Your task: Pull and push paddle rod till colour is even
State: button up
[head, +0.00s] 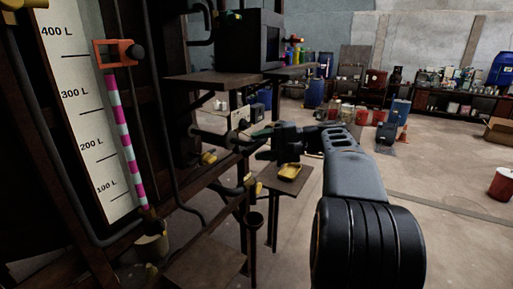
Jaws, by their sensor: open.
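My gripper (262,143) is in the middle of the head view, at the end of my grey and black arm. Its fingers point left and look open, with nothing clearly held. Just left of the fingers, a dark horizontal rod (215,137) sticks out from the side of the vat frame; I cannot tell for sure that it is the paddle rod, or whether the fingers touch it. The vat's white level scale (85,110), marked 100 to 400 L, stands at the left with a pink and white striped strip (125,140). The liquid and its colour are not clearly visible.
Dark pipes and yellow valve handles (208,157) crowd the space left of my gripper. A small stand (285,180) with a yellow item is below it. A dark shelf with a black box (250,40) is above. Open floor lies to the right, with a red bucket (502,184).

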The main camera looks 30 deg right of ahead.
jog(key=b+v, duration=0.1)
jog(key=v, duration=1.1)
